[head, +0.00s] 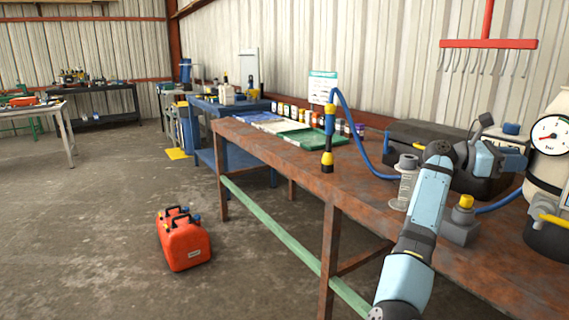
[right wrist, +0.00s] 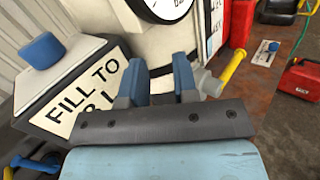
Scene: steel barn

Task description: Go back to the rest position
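My right arm reaches up from the lower part of the head view and bends over the rusty bench. My right gripper (head: 520,160) is over the bench's right end, close to the white tank (head: 546,175) with the round gauge (head: 551,135). In the right wrist view, the two blue-grey fingers of this gripper (right wrist: 160,82) stand apart. Nothing is seen held between them; the tank shows behind. A yellow-gripped lever (right wrist: 231,67) is just right of the fingers, with no clear contact. My left gripper is not in view.
The rusty bench (head: 270,150) holds a blue and yellow nozzle (head: 328,140) on a blue hose, a dark toolbox (head: 425,138) and a yellow-topped grey block (head: 461,222). A red can (head: 185,240) stands on the floor.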

